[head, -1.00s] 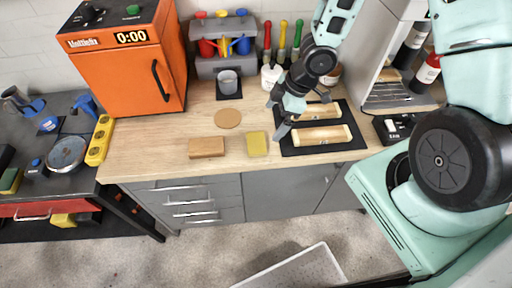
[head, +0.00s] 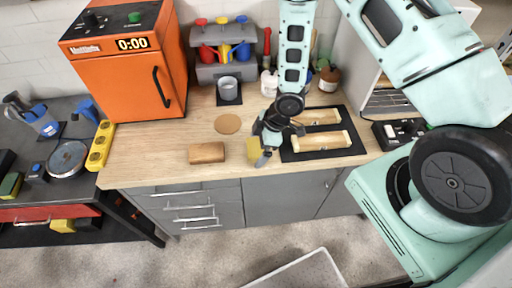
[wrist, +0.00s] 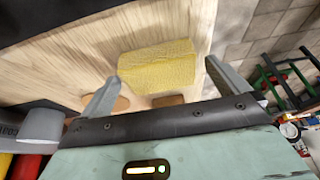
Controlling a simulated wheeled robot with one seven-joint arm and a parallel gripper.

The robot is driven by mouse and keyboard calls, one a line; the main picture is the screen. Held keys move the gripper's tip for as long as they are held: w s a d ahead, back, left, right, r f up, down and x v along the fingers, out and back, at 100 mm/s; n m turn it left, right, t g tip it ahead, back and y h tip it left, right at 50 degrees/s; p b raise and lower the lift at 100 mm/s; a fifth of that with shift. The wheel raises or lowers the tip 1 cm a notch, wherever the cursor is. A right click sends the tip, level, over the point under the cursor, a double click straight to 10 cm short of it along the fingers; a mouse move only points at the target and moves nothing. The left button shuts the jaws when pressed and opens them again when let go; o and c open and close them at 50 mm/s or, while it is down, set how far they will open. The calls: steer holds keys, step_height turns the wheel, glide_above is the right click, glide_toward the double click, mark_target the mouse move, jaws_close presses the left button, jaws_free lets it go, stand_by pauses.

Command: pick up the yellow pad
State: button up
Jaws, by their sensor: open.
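The yellow pad (head: 252,148) lies on the wooden counter near its front edge in the head view, partly covered by my gripper. My gripper (head: 263,150) is over the pad from above. In the wrist view the yellow pad (wrist: 158,65) lies flat, just beyond and between the two spread fingers of my gripper (wrist: 160,88). The gripper is open and empty. I see no contact between the fingers and the pad.
A brown block (head: 207,153) lies left of the pad, and a round cork disc (head: 228,124) behind it. A black mat (head: 344,151) with wooden pieces lies to the right.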

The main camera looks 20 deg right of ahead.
mark_target(258, 147)
steer(key=shift+f, duration=0.15)
steer(key=c, duration=1)
step_height(258, 147, up, 10)
